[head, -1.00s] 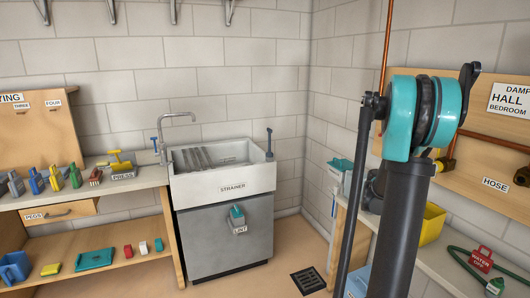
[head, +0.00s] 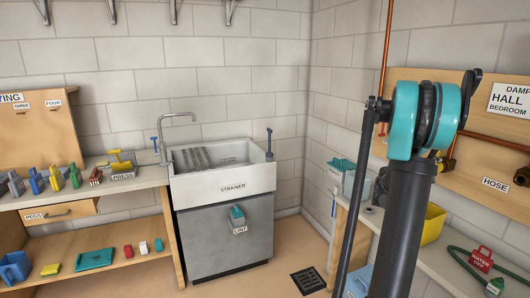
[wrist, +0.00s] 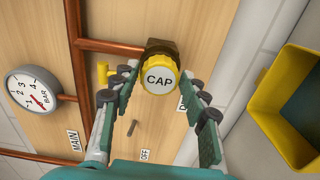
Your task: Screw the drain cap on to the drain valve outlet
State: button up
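The yellow drain cap (wrist: 158,80), marked CAP, sits face-on at the front of a dark brass fitting (wrist: 160,48) on a copper pipe in the wrist view. It looks in line with the fitting, but whether its thread is engaged cannot be told. My gripper (wrist: 160,82) is open, with one green finger on each side of the cap. Narrow gaps show between fingertips and cap. In the head view my arm hides the cap and gripper; part of a brass fitting (head: 447,165) shows behind it.
A pressure gauge (wrist: 33,90) and copper pipes are on the wooden board at left in the wrist view. A yellow bin (wrist: 290,108) stands at right. In the head view, a green hose (head: 466,262) and red WATER OFF tag (head: 481,259) lie on the right bench.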

grip_shut()
jog(key=shift+w+d, duration=0.1)
dwell(0.6)
jog(key=shift+m, duration=3)
